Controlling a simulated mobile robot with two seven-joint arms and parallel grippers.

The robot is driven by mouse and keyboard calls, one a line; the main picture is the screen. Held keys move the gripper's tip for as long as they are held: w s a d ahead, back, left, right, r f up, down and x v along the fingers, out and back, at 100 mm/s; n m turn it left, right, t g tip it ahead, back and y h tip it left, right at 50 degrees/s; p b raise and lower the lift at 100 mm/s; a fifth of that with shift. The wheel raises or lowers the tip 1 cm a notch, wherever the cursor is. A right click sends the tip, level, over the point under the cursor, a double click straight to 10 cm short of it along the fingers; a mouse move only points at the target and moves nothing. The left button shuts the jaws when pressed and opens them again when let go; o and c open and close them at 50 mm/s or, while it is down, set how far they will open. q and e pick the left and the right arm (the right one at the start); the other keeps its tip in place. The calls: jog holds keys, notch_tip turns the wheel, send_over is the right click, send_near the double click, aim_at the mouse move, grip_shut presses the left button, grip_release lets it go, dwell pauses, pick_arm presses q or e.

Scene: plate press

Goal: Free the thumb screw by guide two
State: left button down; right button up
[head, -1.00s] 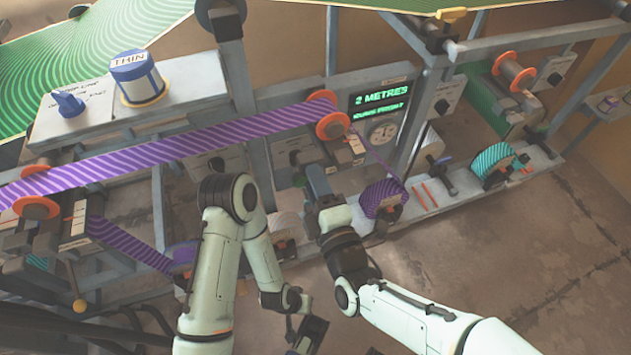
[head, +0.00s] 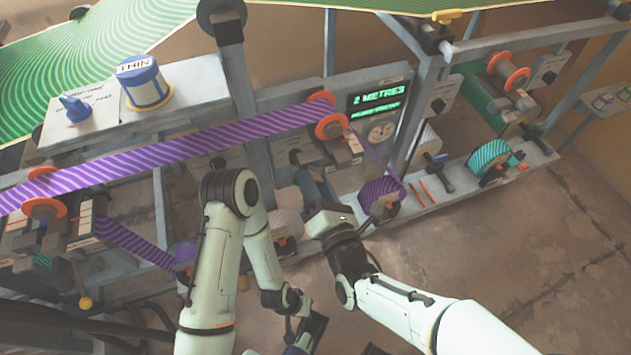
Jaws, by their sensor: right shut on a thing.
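The second guide is a roller with orange flanges (head: 331,124), with purple striped web running over it, left of the lit display. A small dark knob (head: 296,157) shows on the pale panel just below and left of this roller. My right gripper (head: 308,175) is at that panel, below the guide, and is shut on what appears to be the thumb screw. Its jaws and wrist hide most of what they hold. My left gripper (head: 308,335) hangs low at the bottom edge, away from the press, partly cut off; its jaws are not clear.
A purple striped roll (head: 381,197) sits close right of my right gripper. A display reading 2 METRES (head: 378,99) and a dial (head: 381,131) are above it. A teal roll (head: 491,158) and orange sticks lie further right on the ledge. The floor at right is clear.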

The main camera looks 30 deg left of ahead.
pick_arm(q)
jog(key=shift+s+d+r, duration=0.1)
jog(key=shift+s+r, duration=0.05)
jog(key=shift+s, duration=0.05)
pick_arm(e)
jog(key=shift+n, duration=0.6)
jog(key=o, duration=1.1)
jog(key=shift+c, duration=0.2)
